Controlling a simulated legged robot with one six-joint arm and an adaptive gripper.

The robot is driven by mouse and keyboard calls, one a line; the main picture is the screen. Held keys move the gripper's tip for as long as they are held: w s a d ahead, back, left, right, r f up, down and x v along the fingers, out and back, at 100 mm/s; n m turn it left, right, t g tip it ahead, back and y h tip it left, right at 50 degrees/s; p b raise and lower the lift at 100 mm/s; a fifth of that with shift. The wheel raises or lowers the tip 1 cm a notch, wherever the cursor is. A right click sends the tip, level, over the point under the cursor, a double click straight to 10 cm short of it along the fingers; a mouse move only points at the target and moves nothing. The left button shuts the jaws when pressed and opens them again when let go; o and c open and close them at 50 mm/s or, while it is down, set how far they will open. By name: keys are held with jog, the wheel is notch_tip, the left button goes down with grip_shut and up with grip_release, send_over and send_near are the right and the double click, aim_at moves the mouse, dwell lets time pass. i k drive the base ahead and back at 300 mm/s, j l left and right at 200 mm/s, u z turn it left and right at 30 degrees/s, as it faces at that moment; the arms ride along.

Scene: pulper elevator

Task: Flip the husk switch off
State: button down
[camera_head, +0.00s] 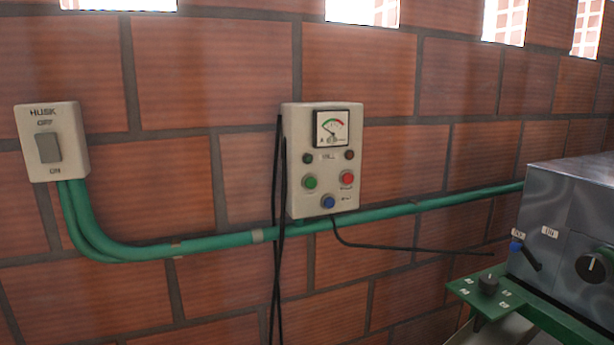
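The husk switch (52,142) is a pale box on the brick wall at the far left. It is marked HUSK at the top, OFF below that and ON at the bottom. Its grey rocker (48,148) sits in the middle of the box. I cannot tell which way the rocker is pressed. My gripper is not in view.
A control box (297,160) with a gauge and coloured buttons hangs mid-wall. Green conduit (205,245) and black cables run along the wall. A metal machine (575,225) with knobs and a green frame (530,305) stands at right. Space before the switch looks clear.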

aim_at(47, 143)
jog(key=u, duration=1.55)
